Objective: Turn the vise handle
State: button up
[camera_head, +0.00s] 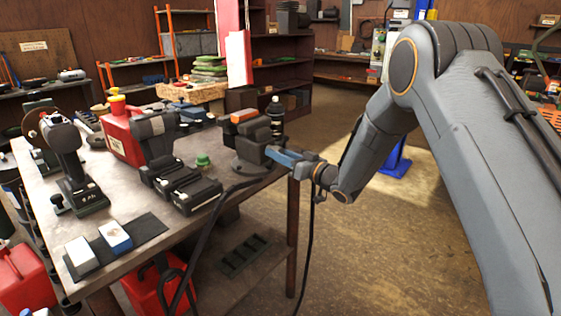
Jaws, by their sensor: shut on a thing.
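A dark grey bench vise (252,140) stands at the right corner of the workbench (218,143). My arm reaches in from the right, and my gripper (276,155) is at the vise's right front side. The gripper is shut at the place of the vise handle. The handle is too small and too covered by the gripper to make out, so its angle cannot be told. An orange-topped block (244,116) shows at the top of the vise.
Open floor (380,255) lies right of the bench.

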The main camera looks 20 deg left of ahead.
jog(key=n+b, duration=0.2)
jog(key=n, duration=0.1)
jog(key=n+b, duration=0.3)
jog(key=shift+a+f+y, duration=0.1)
jog(key=shift+f+y, duration=0.1)
jog(key=shift+y, duration=0.1)
jog(key=n+b, duration=0.3)
jog(key=n, duration=0.2)
jog(key=shift+s+g+b, duration=0.1)
jog(key=shift+g+b, duration=0.3)
jog(key=o, duration=1.1)
jog(key=shift+a+r, duration=0.1)
jog(key=shift+c, duration=0.2)
jog(key=b+v, duration=0.1)
jog(key=v, duration=0.7)
jog(key=shift+c, duration=0.2)
